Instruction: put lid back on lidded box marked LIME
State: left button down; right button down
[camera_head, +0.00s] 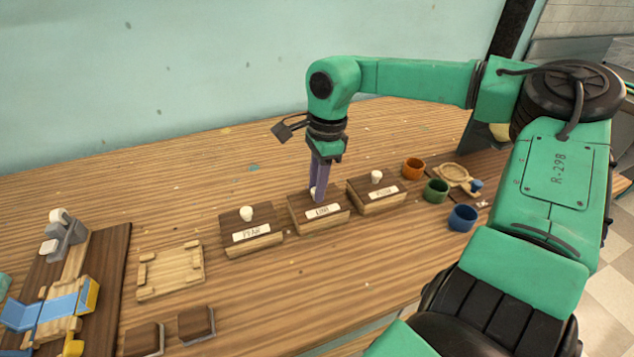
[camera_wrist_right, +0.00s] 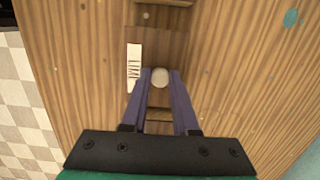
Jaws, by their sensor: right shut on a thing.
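The LIME box (camera_head: 326,223) stands on the table in the middle of a row of three lidded boxes. Its dark wooden lid (camera_head: 300,206) is over it, lined up with the box; I cannot tell whether a small gap remains between them. My right gripper (camera_head: 318,194) points straight down and its purple fingers are shut on the lid's white knob. In the right wrist view the knob (camera_wrist_right: 159,78) sits between the fingertips, beside the LIME label (camera_wrist_right: 134,68). My left gripper is not in view.
The PEAR box (camera_head: 252,240) stands close on the left and the PLUM box (camera_head: 378,194) close on the right, both lidded. Orange, green and blue cups (camera_head: 462,218) are farther right. A wooden tray (camera_head: 170,271) lies left, with bare table behind the row.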

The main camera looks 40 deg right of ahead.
jog(key=shift+f, duration=0.15)
jog(key=shift+c, duration=0.6)
grip_release()
jog(key=shift+r+p, duration=2.5)
jog(key=shift+r, duration=1.1)
jog(key=shift+f, duration=0.15)
